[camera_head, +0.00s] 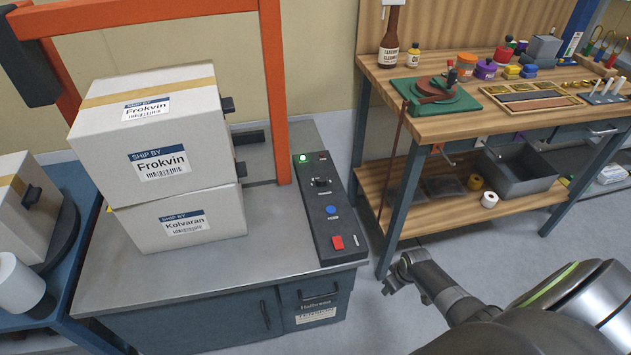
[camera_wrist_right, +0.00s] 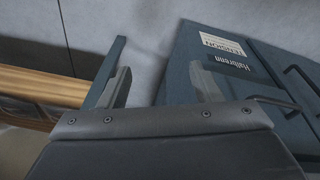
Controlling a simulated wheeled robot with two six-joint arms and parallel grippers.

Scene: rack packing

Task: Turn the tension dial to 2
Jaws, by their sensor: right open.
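The tension dial (camera_head: 322,182) is a small black knob on the dark control panel (camera_head: 334,216) at the right edge of the steel-topped machine. Its pointer and numbers are too small to read. A lit green button (camera_head: 303,158), a blue button (camera_head: 331,210) and a red switch (camera_head: 337,242) share the panel. My right gripper (camera_head: 396,272) is low and to the right of the machine, apart from the panel. In the right wrist view, its two fingers (camera_wrist_right: 163,85) are apart with nothing between them. My left gripper is not in view.
Two stacked cartons (camera_head: 180,217) stand left of the panel under an orange frame (camera_head: 275,90). The wooden workbench (camera_head: 395,70) stands to the right. The machine's cabinet front (camera_head: 225,325) carries a label (camera_wrist_right: 222,42) reading "TENSION". Grey floor lies between machine and bench.

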